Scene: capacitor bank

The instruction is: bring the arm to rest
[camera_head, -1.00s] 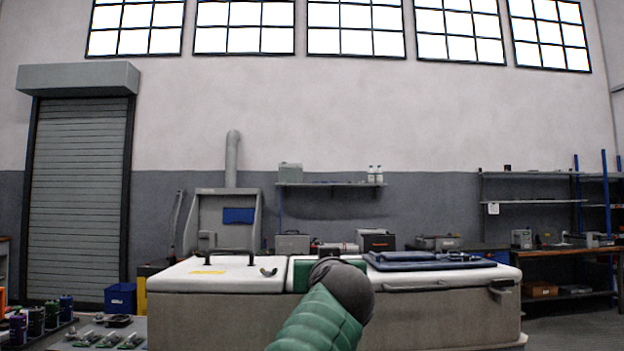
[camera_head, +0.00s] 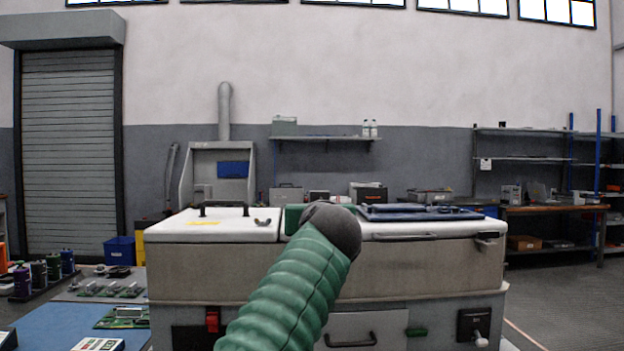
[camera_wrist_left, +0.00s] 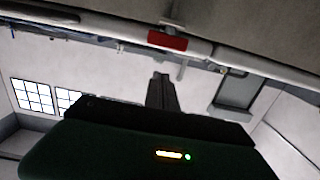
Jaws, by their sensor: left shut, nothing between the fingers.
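My arm in a green ribbed sleeve (camera_head: 290,290) rises from the bottom of the head view and ends in a dark grey rounded joint (camera_head: 335,228) in front of the white-topped cabinet (camera_head: 213,228). No gripper fingers show in the head view. In the left wrist view my left gripper (camera_wrist_left: 161,82) is shut and empty, its dark fingers together above its dark body with small lights. The underside or front of a grey-brown body with a red part (camera_wrist_left: 167,41) crosses the top of that view, apart from the fingertips in the picture. My right gripper is not in view.
A dark blue panel (camera_head: 420,212) lies on the cabinet's right half. A blue mat (camera_head: 65,326), circuit boards (camera_head: 122,318) and several bottles (camera_head: 38,272) are at the lower left. Shelves and a workbench (camera_head: 550,208) stand at the back right. Floor (camera_head: 570,290) is clear at the right.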

